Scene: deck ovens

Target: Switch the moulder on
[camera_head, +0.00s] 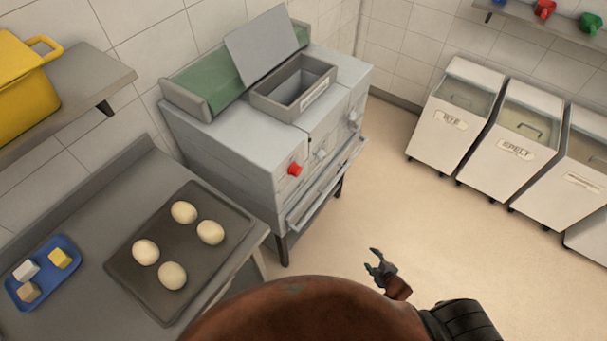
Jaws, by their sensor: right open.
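The moulder (235,150) is a grey machine on legs against the back wall. It has a green belt (220,78) on top, a tilted grey plate and an open hopper (296,88). A red knob (294,169) sits on its front, with grey knobs to the right of it. My right gripper (376,264) is open and empty over the floor, in front of the moulder and apart from it. My left gripper is not in view.
A dark tray (196,266) with several dough balls lies on the left counter, beside a blue tray (67,284) with small blocks. A yellow pot (22,95) stands on a shelf. Labelled bins (515,150) line the right wall. The floor between is clear.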

